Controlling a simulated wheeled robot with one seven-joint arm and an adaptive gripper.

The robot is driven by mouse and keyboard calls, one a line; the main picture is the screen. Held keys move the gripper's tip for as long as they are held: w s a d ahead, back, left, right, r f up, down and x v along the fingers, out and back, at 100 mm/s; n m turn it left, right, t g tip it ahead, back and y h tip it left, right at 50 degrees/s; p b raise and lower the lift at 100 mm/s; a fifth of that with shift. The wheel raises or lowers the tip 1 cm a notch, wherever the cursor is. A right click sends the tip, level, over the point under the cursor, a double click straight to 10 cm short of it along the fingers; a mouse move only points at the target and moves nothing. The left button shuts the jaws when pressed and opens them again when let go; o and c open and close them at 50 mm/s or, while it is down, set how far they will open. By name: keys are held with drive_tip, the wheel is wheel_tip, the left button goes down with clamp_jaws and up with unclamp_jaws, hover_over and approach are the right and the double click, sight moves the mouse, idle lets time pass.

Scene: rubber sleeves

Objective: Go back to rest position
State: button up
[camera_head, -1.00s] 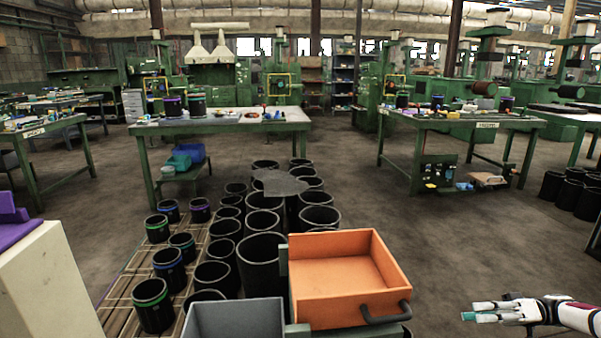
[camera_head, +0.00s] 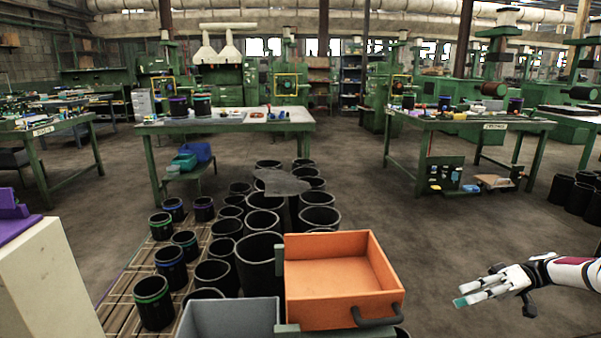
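My gripper (camera_head: 463,295) is at the lower right, over open floor to the right of the orange drawer. My white arm reaches in from the right edge. The two pale fingers, one with a teal tip, lie close together and point left. I see nothing held between them, but the gap is too small to judge. The orange drawer (camera_head: 340,272) looks empty and has a dark handle (camera_head: 378,314). Several black rubber sleeves (camera_head: 258,262) stand on the floor left of it, some with green, blue or purple bands.
A grey bin (camera_head: 228,318) sits left of the drawer. A pale block with a purple top (camera_head: 40,270) is at the left edge. Green worktables stand left (camera_head: 225,124) and right (camera_head: 480,124). The floor (camera_head: 450,235) between the drawer and right table is clear.

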drive_tip(key=s+a+r+m+g+h, duration=0.1)
drive_tip(key=s+a+r+g+h, duration=0.1)
drive_tip(key=s+a+r+h, duration=0.55)
drive_tip(key=s+a+r+m+g+h, duration=0.15)
drive_tip(key=a+r+h, duration=0.25)
drive_tip(key=a+r, duration=0.75)
drive_tip(key=s+a+m+t+h, duration=0.2)
drive_tip(key=s+t+h, duration=0.1)
drive_tip(key=s, duration=0.9)
drive_tip(key=s+a+m+t+h, duration=0.2)
drive_tip(key=s+a+t, duration=0.1)
drive_tip(key=s, duration=1)
wheel_tip(320, 180, up, 22)
drive_tip(key=t+p, duration=0.3)
drive_tip(key=p, duration=1.7)
drive_tip(key=shift+w+f, duration=0.15)
drive_tip(key=shift+w, duration=0.05)
